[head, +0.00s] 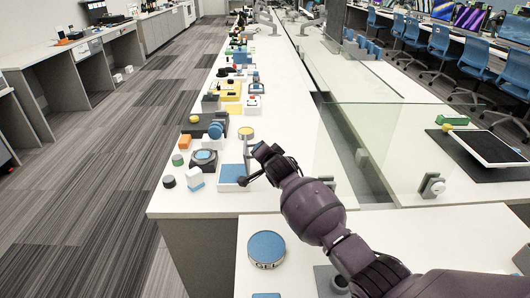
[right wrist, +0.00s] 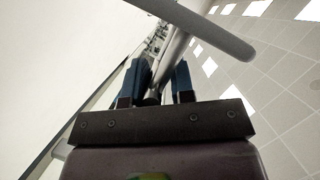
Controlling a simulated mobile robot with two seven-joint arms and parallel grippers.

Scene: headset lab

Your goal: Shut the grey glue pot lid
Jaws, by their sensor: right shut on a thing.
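My right arm comes in from the lower right in the head view. Its gripper (head: 250,165) is over the right edge of the left counter, beside a white box with a blue top (head: 230,174). The right wrist view shows its two dark blue fingers (right wrist: 158,82) close around a grey rod-like part (right wrist: 180,50), which also shows as a thin grey bar (head: 246,150) in the head view. I cannot tell whether this part belongs to the glue pot lid. No pot is clearly readable as the grey glue pot. My left gripper is out of view.
A round grey-rimmed tub with a blue top marked GEL (head: 266,250) stands on the near counter. A yellow-topped round thing (head: 246,132) and a dark box with a blue disc (head: 204,158) are near the gripper. A glass panel (head: 375,140) stands to the right.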

